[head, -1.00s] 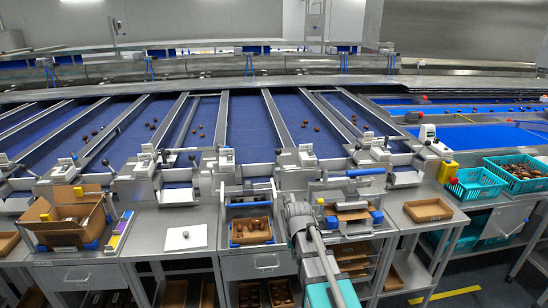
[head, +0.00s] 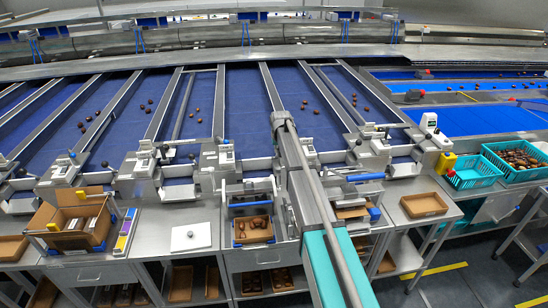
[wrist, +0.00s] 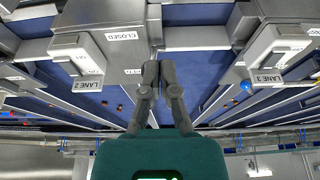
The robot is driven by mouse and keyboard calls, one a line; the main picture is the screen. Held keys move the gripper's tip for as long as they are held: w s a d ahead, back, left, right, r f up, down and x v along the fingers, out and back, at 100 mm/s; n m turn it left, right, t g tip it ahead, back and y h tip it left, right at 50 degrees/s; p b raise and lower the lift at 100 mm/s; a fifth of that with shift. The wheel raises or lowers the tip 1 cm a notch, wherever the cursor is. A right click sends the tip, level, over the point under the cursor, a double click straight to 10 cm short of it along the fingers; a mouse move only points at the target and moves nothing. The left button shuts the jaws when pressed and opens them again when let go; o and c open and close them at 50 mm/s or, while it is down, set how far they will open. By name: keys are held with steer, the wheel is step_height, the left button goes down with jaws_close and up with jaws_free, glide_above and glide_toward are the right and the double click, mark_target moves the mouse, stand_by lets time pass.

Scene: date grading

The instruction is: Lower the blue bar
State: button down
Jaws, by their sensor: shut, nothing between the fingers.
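A blue bar (head: 366,177) lies level across the top of a metal frame at the lane end, right of my arm in the head view. The open carton under that frame is partly hidden by my arm. My gripper (wrist: 151,72) shows in the wrist view with its dark fingers shut and empty. It is in front of a metal lane-end housing, between the LANE 2 box (wrist: 85,60) and the LANE 3 box (wrist: 275,55). In the head view my arm hides the gripper fingers. I cannot make out the blue bar in the wrist view.
Blue sorting lanes (head: 244,100) with scattered dates run behind the housings. A brown tray (head: 424,204) sits right of the frame, near a yellow box (head: 446,163) and teal crates (head: 475,170). An open carton (head: 70,220) and a white plate (head: 191,236) stand left.

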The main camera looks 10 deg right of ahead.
steer(key=shift+w+d+r, duration=0.1)
steer(key=shift+w+r, duration=0.1)
steer(key=shift+w, duration=0.35)
steer(key=shift+f, duration=0.15)
step_height(320, 180, down, 9)
steer(key=b, duration=0.9)
steer(key=shift+s, duration=0.4)
stand_by(0.5)
